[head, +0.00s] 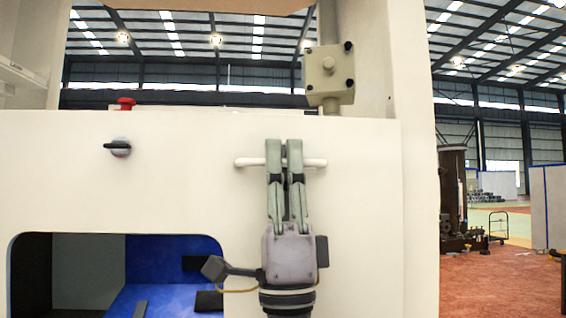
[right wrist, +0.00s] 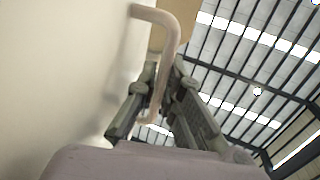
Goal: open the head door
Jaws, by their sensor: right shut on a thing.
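The head door (head: 60,170) is a cream panel across the front of a machine, with a small dark latch knob (head: 118,147) at its upper left. A pale horizontal bar handle (head: 316,162) sits on its right part. My right gripper (head: 284,150) is shut on this handle, near its middle, with the fingers pointing up. In the right wrist view the handle (right wrist: 172,40) curves out from the panel and passes between the fingers. I cannot tell from the frames whether the door has moved from its frame. My left gripper is not in view.
Below the door's left part is an opening with a blue interior (head: 170,270). A red button (head: 126,103) stands above the door's top edge. A beige box (head: 329,75) hangs on a post above the handle. Open floor (head: 500,280) lies to the right.

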